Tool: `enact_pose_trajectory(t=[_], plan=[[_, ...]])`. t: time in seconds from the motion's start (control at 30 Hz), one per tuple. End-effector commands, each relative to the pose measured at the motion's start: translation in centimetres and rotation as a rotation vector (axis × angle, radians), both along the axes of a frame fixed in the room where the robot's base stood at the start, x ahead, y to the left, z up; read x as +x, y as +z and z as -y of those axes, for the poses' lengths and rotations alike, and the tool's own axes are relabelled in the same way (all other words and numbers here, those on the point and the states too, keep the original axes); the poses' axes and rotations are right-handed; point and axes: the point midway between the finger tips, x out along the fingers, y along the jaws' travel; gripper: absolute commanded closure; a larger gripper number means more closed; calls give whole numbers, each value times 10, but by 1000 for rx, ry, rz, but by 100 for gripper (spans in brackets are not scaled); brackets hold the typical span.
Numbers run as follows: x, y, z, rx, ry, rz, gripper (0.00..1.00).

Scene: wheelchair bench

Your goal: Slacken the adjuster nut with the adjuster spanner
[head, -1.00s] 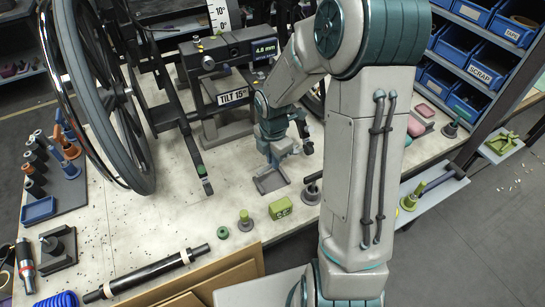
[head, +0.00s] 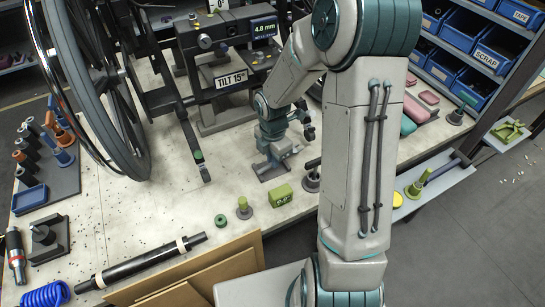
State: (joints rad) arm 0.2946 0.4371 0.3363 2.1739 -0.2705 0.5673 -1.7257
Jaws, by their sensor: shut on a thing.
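My gripper (head: 284,150) points down over the bench to the right of the wheelchair frame, low above a small grey tray-like base (head: 272,174). It is shut, but the held thing is small and largely hidden by the fingers and wrist, so I cannot tell its shape. I cannot pick out the adjuster nut or the adjuster spanner for certain. A dark round part (head: 307,132) shows just right of my wrist. The tilt fixture (head: 230,80) with its "TILT 15°" label and a lit millimetre display (head: 263,29) stands behind.
A green block (head: 281,196), green-topped peg (head: 243,209) and green ring (head: 221,221) lie near the front edge. A black bar (head: 140,262) lies front left. The wheelchair wheel (head: 85,90) stands left. Blue bins (head: 467,74) and a side shelf (head: 435,187) are right.

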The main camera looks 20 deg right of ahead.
Motion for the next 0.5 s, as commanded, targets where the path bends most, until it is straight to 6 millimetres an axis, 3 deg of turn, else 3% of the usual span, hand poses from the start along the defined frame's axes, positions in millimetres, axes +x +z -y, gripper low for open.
enact_pose_trajectory(t=[0.5], plan=[[0, -4, 0, 0, 1, 0, 100]])
